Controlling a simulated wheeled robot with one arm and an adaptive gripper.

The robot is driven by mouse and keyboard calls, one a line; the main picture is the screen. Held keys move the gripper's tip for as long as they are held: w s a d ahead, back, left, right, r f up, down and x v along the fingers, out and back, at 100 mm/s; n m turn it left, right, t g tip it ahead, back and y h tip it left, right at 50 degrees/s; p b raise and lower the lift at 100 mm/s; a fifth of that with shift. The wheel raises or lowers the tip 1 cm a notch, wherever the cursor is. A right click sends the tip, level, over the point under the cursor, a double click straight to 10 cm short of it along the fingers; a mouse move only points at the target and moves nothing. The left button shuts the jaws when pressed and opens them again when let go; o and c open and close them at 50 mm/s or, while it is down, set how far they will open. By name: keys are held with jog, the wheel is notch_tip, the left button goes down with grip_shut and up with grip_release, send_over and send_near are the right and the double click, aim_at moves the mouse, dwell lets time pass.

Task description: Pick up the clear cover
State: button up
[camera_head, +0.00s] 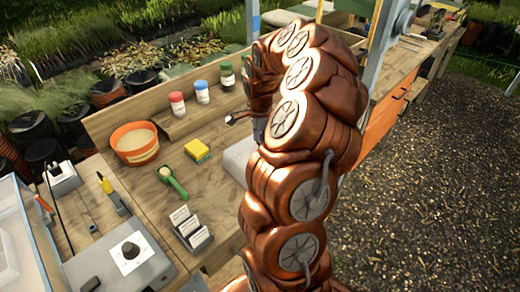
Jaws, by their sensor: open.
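A see-through, pale box-like thing (14,238) stands at the left edge, cut off by the frame. It may be the clear cover, but I cannot tell for sure.
The bench (150,205) holds an orange tub (135,154), a yellow sponge (197,150), a green scoop (175,183), a label holder (190,228) and a grey device (118,262). Red-, blue- and green-capped bottles stand on the back ledge. Gravel (440,190) lies at right.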

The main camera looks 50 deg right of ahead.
jog(key=shift+f, duration=0.1)
jog(key=shift+c, duration=0.3)
grip_shut()
dwell(0.4)
